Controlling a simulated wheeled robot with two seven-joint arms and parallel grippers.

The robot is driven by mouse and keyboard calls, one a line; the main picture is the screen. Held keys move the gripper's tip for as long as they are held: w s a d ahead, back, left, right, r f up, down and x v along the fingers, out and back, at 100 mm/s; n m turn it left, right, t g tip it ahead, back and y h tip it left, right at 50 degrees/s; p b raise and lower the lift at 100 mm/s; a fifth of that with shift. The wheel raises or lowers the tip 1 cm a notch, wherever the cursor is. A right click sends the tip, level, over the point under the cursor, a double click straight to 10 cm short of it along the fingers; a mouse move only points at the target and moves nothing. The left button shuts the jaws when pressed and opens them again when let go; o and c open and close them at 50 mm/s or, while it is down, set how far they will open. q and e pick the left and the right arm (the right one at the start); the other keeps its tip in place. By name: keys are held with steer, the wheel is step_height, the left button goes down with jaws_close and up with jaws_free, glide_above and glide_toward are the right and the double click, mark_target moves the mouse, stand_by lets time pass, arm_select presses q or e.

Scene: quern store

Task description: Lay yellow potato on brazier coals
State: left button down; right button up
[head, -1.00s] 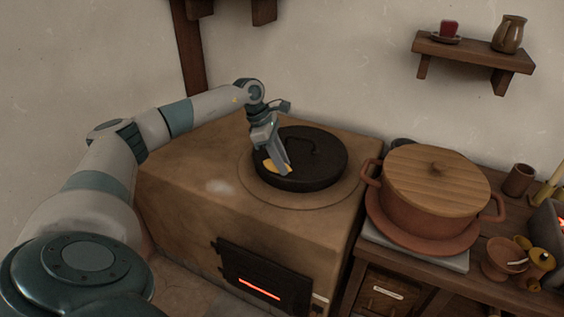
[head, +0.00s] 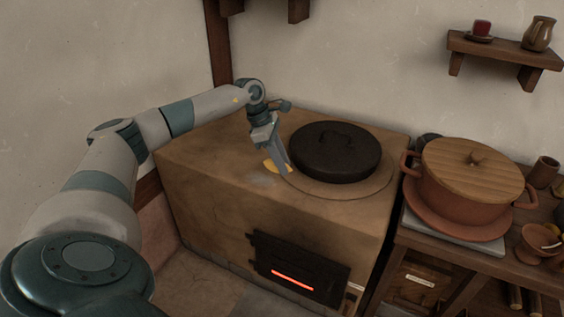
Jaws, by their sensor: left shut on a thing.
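My left gripper (head: 282,167) is shut on the yellow potato (head: 271,166). The potato shows as a small yellow shape at the fingertips, partly hidden by them. Gripper and potato appear over the clay stove top (head: 215,150), left of the black lidded pan (head: 336,152). I cannot tell how high above the stove top they are. No brazier with coals can be clearly made out now. My right gripper is out of view.
An orange glow shows in the stove's dark front door (head: 292,279). A clay pot with wooden lid (head: 470,180) stands on the wooden counter (head: 425,247) at right. A wall shelf (head: 505,49) holds a jug. The stove top's left part is clear.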

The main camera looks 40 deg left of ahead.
arm_select(q)
steer(key=shift+s+a, duration=0.2)
steer(key=shift+s, duration=0.05)
steer(key=shift+s+d, duration=0.15)
steer(key=shift+s, duration=0.2)
steer(key=s+d+m+g+y+p, duration=0.1)
steer(key=s+d+m+g+p, duration=0.1)
steer(key=s+d+m+p, duration=0.2)
steer(key=s+d+m+g+y+p, duration=0.1)
steer(key=s+d+m+g+p, duration=0.1)
steer(key=s+d+m, duration=0.7)
steer(key=s+d+m+g+y+p, duration=0.2)
steer(key=s+d+m+p, duration=0.3)
steer(key=d+m, duration=0.6)
steer(key=s+d+g, duration=0.1)
steer(key=s+d, duration=0.1)
steer(key=d, duration=0.4)
steer(key=shift+r+p, duration=0.3)
steer(key=shift+r, duration=0.1)
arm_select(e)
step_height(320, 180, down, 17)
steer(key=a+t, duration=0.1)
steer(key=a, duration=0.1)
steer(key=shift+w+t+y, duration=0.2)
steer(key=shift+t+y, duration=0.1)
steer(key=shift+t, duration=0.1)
arm_select(q)
steer(key=shift+s, duration=0.1)
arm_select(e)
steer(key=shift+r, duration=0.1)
